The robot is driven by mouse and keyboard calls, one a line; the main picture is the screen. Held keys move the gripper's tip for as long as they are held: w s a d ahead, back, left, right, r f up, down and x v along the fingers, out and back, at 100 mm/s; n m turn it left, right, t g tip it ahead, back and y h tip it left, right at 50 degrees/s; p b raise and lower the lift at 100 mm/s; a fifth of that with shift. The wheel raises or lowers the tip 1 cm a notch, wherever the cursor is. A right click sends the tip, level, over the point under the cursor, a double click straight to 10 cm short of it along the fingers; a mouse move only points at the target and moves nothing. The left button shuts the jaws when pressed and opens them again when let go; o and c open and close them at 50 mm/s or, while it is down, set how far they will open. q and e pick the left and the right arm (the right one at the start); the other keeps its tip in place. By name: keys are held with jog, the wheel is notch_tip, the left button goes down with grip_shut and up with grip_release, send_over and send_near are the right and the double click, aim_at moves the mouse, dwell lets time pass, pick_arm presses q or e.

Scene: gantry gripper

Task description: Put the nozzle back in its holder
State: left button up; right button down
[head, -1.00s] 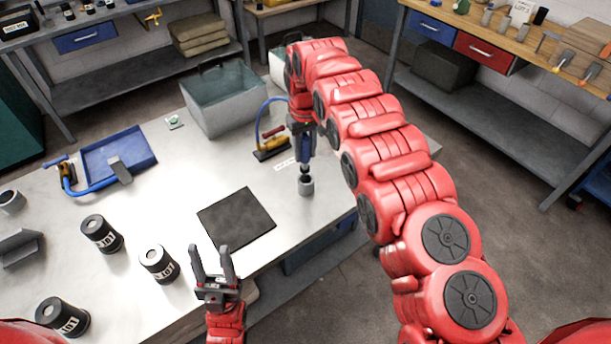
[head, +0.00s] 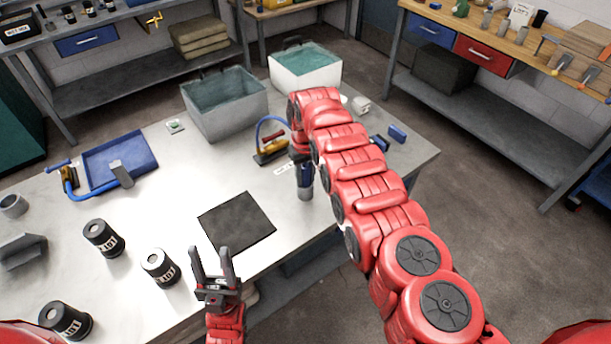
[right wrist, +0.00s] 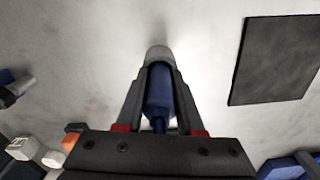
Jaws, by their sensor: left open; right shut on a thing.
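The blue nozzle (head: 305,174) is upright over the small grey cylindrical holder (head: 306,191) on the metal table. Its lower end meets the holder's top; how deep it sits inside cannot be seen. My right gripper (head: 303,157) is shut on the nozzle, coming from above. The right wrist view shows the blue nozzle (right wrist: 160,95) between both fingers, with the grey holder (right wrist: 158,54) just beyond the fingertips. My left gripper (head: 212,255) is open and empty near the table's front edge.
A dark square mat (head: 237,221) lies left of the holder. Behind the holder is a yellow-and-black tool (head: 270,152) with a blue hose. A grey bin (head: 225,108), a white bin (head: 305,75), a blue tray (head: 120,160) and several black canisters (head: 103,238) stand around.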

jog(key=c, duration=0.5)
grip_release()
jog(key=shift+f, duration=0.1)
